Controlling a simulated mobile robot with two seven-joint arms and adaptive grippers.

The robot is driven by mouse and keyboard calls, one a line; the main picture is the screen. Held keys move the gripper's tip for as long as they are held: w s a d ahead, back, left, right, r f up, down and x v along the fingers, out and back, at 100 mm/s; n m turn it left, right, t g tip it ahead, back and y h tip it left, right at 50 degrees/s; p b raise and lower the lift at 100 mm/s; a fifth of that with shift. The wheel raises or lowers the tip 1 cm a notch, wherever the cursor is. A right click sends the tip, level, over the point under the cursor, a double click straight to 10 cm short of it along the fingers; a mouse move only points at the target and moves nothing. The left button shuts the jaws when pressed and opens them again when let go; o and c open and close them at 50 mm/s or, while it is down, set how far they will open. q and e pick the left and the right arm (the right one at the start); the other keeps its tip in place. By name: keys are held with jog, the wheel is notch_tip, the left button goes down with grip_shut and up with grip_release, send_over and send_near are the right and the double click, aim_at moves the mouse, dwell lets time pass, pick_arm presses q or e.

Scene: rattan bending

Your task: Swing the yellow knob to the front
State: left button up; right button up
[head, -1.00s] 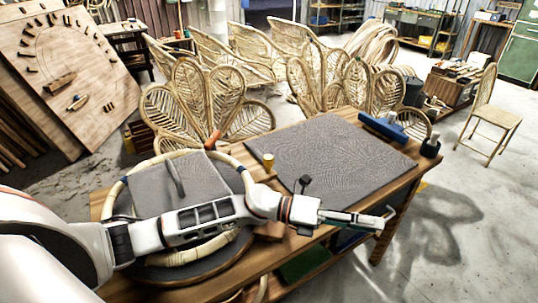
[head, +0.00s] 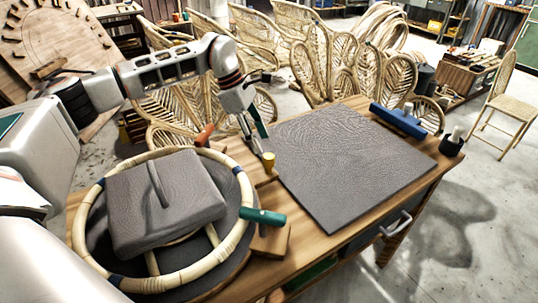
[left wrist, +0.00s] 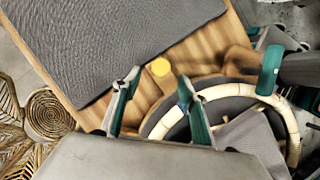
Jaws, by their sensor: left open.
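The yellow knob (head: 268,161) stands upright on a narrow wooden lever (head: 266,178) between the round rattan hoop (head: 243,222) and the dark mat. My left gripper (head: 255,143) points down, just behind and left of the knob's top in the head view. In the left wrist view the yellow knob (left wrist: 160,67) shows between the two teal fingers of my left gripper (left wrist: 158,95), a little past their tips. The fingers are open and hold nothing. My right gripper does not show.
A dark textured mat (head: 345,160) covers the right of the table. A grey cushion (head: 165,200) lies inside the hoop. A teal handle (head: 263,217) sits at the hoop's right edge, and an orange handle (head: 205,134) behind it. Rattan chair backs stand behind the table.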

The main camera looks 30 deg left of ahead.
aim_at(268, 156)
pick_arm(q)
jog(key=x, duration=0.7)
jog(key=shift+d+f+b, duration=0.15)
jog(key=shift+d+b, duration=0.05)
jog(key=shift+b, duration=0.1)
grip_shut()
